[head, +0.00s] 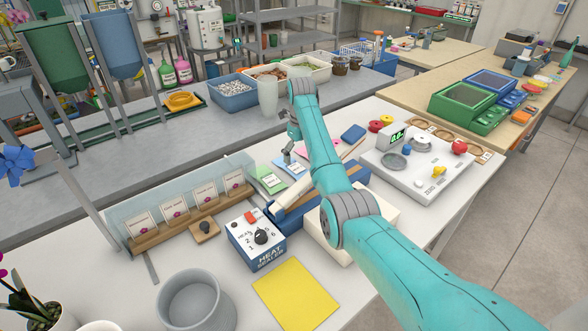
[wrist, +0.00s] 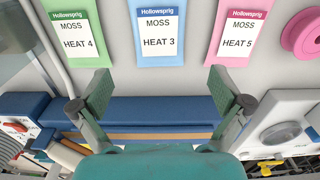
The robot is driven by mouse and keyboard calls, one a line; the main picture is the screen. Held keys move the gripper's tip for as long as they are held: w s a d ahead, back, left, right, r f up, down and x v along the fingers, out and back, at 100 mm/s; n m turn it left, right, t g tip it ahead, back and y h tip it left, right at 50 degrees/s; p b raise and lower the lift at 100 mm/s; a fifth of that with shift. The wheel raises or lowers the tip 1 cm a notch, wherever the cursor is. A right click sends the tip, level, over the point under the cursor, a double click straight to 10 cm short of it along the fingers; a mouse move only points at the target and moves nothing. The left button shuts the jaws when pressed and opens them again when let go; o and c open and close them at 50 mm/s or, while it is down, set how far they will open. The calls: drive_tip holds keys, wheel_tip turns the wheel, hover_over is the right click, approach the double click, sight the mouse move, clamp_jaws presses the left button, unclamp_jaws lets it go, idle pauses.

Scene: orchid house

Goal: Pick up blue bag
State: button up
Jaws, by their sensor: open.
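The blue bag (wrist: 158,30) lies flat on the white table in the wrist view, labelled Hollowsprig, Moss, Heat 3. Its lower end points toward the gap between my fingers. In the head view the blue bag (head: 291,168) lies partly behind my gripper (head: 290,150). My gripper (wrist: 160,85) is open and empty. Its two fingertips stand to the left and right below the bag, with no contact visible. A green bag (wrist: 75,30) marked Heat 4 lies to the left. A pink bag (wrist: 240,30) marked Heat 5 lies to the right.
The heat sealer (head: 256,240) with its long blue bar stands on the near side of the bags. A scale (head: 410,166) is to the right. A clear panel with several cards (head: 188,207) stands to the left. A pink spool (wrist: 302,37) lies beside the pink bag.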

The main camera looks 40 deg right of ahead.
sight(300, 171)
drive_tip(key=shift+s+f, duration=0.2)
drive_tip(key=shift+f, duration=2.65)
drive_tip(key=c, duration=1.2)
